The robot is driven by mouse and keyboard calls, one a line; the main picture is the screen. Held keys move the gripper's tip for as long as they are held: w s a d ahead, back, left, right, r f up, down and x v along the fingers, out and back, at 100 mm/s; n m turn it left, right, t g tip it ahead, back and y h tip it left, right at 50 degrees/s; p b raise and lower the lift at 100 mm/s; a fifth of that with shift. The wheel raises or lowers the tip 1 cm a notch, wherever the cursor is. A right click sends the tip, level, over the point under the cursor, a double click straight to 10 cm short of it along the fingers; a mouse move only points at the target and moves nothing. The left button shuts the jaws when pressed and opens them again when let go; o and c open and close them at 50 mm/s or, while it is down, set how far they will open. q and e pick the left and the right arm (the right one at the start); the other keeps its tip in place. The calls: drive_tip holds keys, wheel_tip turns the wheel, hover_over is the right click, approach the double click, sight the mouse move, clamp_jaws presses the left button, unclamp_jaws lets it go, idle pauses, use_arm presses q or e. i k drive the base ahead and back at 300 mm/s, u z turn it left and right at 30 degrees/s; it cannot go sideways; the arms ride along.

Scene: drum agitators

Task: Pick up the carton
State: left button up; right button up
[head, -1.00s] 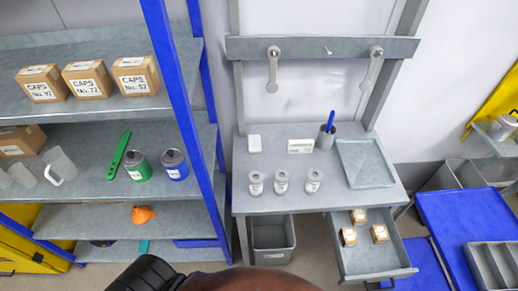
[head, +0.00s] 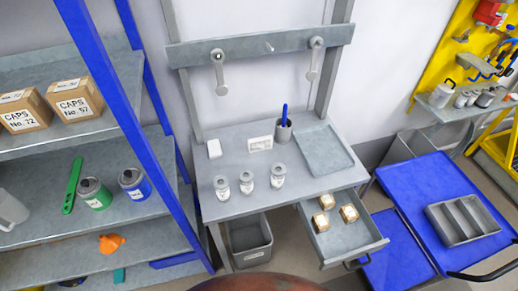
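Two brown cartons stand on the upper shelf at the left of the head view. One is labelled CAPS No. 72 (head: 24,112) and the other CAPS No. 57 (head: 75,102). Several small tan boxes (head: 349,213) with pale tops sit in the open drawer (head: 343,241) of the grey bench. Which of these is the carton meant, I cannot tell. Neither of my grippers shows.
The grey bench (head: 215,175) holds three jars (head: 248,181), a tray (head: 324,150) and a pen cup (head: 284,132). A blue shelf post (head: 122,120) stands between shelf and bench. A grey bin (head: 250,240) is below; a blue cart (head: 430,180) stands right.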

sight(321, 222)
drive_tip(key=u, duration=0.1)
drive_tip(key=k, duration=0.4)
drive_tip(key=z, duration=0.2)
drive_tip(key=i, duration=0.35)
drive_tip(key=z, duration=0.85)
